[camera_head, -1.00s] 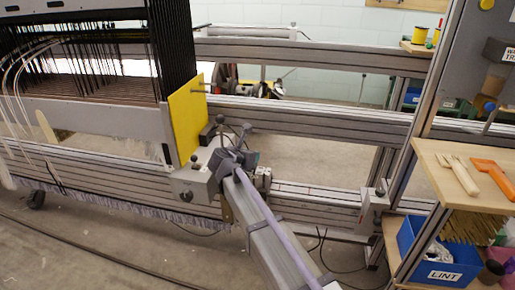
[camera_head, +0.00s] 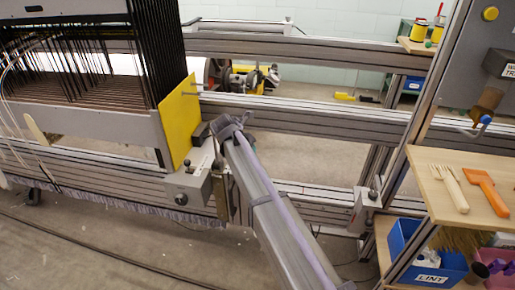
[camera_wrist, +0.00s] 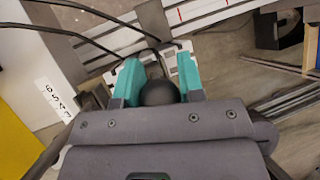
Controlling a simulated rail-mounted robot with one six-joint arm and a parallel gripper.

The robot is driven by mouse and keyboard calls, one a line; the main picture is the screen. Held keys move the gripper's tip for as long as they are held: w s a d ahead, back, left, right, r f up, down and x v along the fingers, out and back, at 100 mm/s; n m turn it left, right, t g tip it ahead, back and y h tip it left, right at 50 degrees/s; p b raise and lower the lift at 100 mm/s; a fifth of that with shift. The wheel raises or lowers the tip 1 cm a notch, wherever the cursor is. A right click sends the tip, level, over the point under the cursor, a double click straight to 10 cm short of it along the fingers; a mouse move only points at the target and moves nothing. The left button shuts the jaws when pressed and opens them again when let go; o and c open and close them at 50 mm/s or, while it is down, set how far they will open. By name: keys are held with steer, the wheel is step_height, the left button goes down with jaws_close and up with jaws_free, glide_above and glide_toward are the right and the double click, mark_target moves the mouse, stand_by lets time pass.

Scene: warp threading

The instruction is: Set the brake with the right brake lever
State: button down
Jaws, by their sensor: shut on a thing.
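A black ball knob, which looks like the top of the brake lever (camera_wrist: 158,93), sits between the two teal fingers of my gripper (camera_wrist: 158,72) in the wrist view. The fingers are shut on the knob from both sides. The lever's shaft below the knob is hidden. In the head view my arm reaches to the machine's frame just right of the yellow panel (camera_head: 179,122), and its own wrist hides the fingertips and the lever there.
A grey control box (camera_head: 187,187) with a dark knob is left of my arm. Another small box (camera_head: 366,207) is on the lower rail at right. A wooden shelf (camera_head: 450,205) holds a fork-like tool and an orange tool. A blue lint bin (camera_head: 428,262) stands below.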

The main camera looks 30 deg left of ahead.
steer(key=shift+w, duration=0.1)
steer(key=c, duration=0.8)
jaws_free()
steer(key=shift+o, duration=0.2)
steer(key=d+p+v, duration=0.1)
steer(key=p+v, duration=0.8)
steer(key=v, duration=0.1)
steer(key=shift+a+r, duration=0.35)
steer(key=shift+a, duration=0.1)
